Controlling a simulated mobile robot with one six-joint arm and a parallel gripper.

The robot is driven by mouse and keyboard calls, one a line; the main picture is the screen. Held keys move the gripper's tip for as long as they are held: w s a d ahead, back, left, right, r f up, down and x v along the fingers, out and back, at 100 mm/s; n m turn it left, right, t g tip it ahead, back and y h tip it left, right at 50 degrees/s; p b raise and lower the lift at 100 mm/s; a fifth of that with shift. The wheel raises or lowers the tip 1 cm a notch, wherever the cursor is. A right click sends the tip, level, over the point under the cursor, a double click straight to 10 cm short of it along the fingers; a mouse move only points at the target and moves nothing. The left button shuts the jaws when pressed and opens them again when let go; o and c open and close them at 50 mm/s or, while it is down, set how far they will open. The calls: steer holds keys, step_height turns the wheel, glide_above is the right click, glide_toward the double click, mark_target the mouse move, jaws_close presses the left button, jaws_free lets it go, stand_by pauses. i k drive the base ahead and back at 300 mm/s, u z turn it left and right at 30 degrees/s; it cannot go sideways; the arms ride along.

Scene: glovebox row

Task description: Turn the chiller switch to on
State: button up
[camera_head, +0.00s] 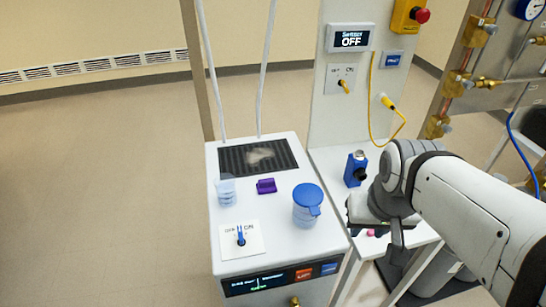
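A white unit (285,235) with a lit front display stands in the middle and looks like the chiller. On its top, a white plate (256,243) marked OFF and ON carries a blue switch lever (241,236). The lever's exact setting is too small to tell. A second OFF/ON switch (343,86) sits on the wall panel, below a small display (351,39) reading OFF. My gripper (380,237) is to the right of the white unit, over the side bench, apart from both switches. Its fingers are partly hidden, so I cannot tell its opening.
On the unit stand a blue-lidded jar (306,206), a clear cup (226,191) and a purple block (266,186). White hoses rise behind. The floor at left is clear.

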mark_target(240, 234)
steer(key=z, duration=0.3)
steer(key=k, duration=1.15)
steer(key=u, duration=0.8)
steer(key=i, duration=1)
steer(key=u, duration=0.05)
